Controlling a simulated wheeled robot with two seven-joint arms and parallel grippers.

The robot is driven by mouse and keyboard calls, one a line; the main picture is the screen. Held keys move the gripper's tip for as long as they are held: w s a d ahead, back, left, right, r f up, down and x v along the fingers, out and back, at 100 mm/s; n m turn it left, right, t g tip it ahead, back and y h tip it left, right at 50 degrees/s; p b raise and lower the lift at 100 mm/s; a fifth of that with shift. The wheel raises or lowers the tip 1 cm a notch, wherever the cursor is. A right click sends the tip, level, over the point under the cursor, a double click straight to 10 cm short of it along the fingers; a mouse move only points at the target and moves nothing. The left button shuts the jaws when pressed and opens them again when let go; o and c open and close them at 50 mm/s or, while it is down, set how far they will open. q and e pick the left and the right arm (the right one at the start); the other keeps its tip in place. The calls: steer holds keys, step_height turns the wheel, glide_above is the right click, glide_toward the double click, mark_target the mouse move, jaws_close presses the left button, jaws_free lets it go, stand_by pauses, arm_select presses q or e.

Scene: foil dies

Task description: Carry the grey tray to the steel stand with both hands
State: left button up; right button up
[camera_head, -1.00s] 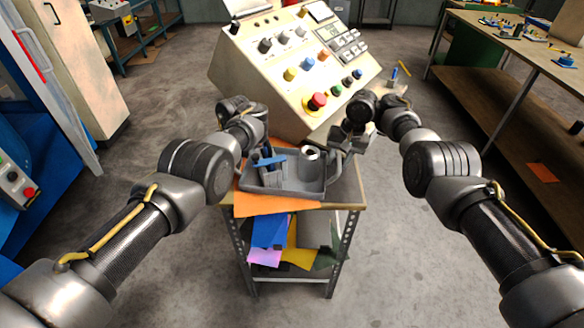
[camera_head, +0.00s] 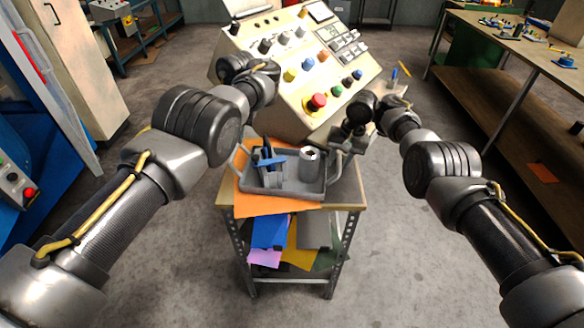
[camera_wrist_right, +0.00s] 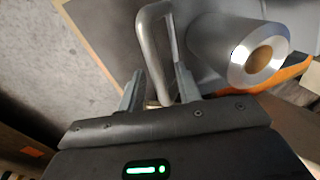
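The grey tray (camera_head: 284,191) rests on a stand with a wooden top and perforated metal legs (camera_head: 341,245), partly over an orange sheet. It holds a silvery foil roll (camera_head: 309,167) and a dark grey holder with a blue piece (camera_head: 268,161). The tray's left handle (camera_head: 235,160) is free. My right gripper (camera_head: 347,140) is at the right handle. In the right wrist view its fingers (camera_wrist_right: 159,88) stand apart on either side of the handle (camera_wrist_right: 153,50); the foil roll (camera_wrist_right: 225,50) lies beyond. My left gripper is hidden behind my raised left arm.
A sloped control console (camera_head: 290,80) with coloured buttons stands right behind the tray. Coloured sheets (camera_head: 270,231) hang or lie below the stand's top. A workbench (camera_head: 520,45) is at the right, a blue machine (camera_head: 25,160) at the left. Floor is clear on both sides.

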step_height(320, 180, up, 12)
steer(key=d, duration=0.2)
steer(key=shift+s+d, duration=0.15)
steer(key=shift+f, duration=0.1)
stand_by(0.4)
